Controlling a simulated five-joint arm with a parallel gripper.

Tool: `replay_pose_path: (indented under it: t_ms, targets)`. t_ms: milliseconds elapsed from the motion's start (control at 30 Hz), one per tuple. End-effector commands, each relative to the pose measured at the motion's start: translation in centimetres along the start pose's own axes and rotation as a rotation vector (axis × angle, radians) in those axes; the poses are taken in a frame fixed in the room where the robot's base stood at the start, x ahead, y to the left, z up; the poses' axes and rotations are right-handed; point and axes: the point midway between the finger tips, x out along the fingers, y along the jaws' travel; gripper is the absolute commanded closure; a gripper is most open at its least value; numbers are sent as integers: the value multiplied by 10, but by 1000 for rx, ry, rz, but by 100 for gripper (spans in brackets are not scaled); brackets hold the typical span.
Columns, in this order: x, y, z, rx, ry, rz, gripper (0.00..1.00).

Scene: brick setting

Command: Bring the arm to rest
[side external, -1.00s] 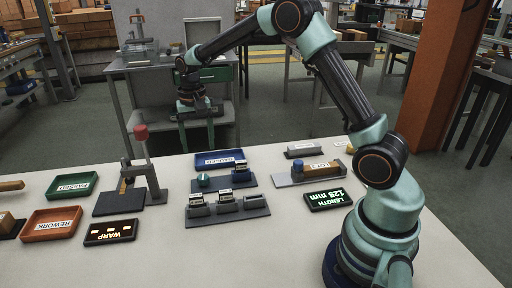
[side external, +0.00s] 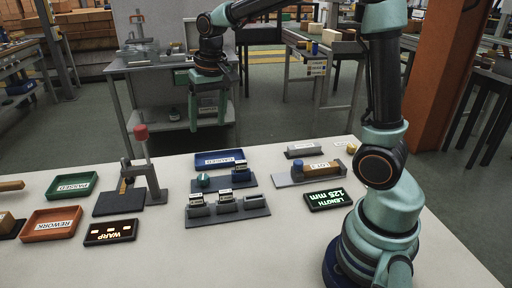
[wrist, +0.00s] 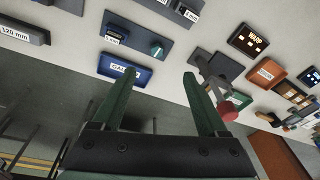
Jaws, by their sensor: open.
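My gripper (side external: 208,112) hangs in the air above and beyond the far edge of the white table (side external: 300,240) in the side view. Its fingers point down. In the wrist view my gripper (wrist: 160,85) shows two green fingers spread apart with nothing between them. It is open and empty, and it touches nothing on the table.
A blue tray (side external: 220,160) lies near the far edge. A stand with a red knob (side external: 141,133), a green tray (side external: 72,185), an orange tray (side external: 52,224), a grey block holder (side external: 228,213) and lit displays (side external: 110,232) stand about. The air around the gripper is clear.

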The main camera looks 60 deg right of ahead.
Motion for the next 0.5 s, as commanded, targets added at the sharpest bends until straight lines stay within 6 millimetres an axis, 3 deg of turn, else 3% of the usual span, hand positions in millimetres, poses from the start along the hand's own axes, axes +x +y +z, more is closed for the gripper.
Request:
replay_pose_path:
  t_ms: [33,200,500]
  targets:
    - [-13,1,10,-32,29,-12,24]
    - [-38,9,45,-140,109,-38,24]
    - [-53,24,105,-323,247,-69,24]
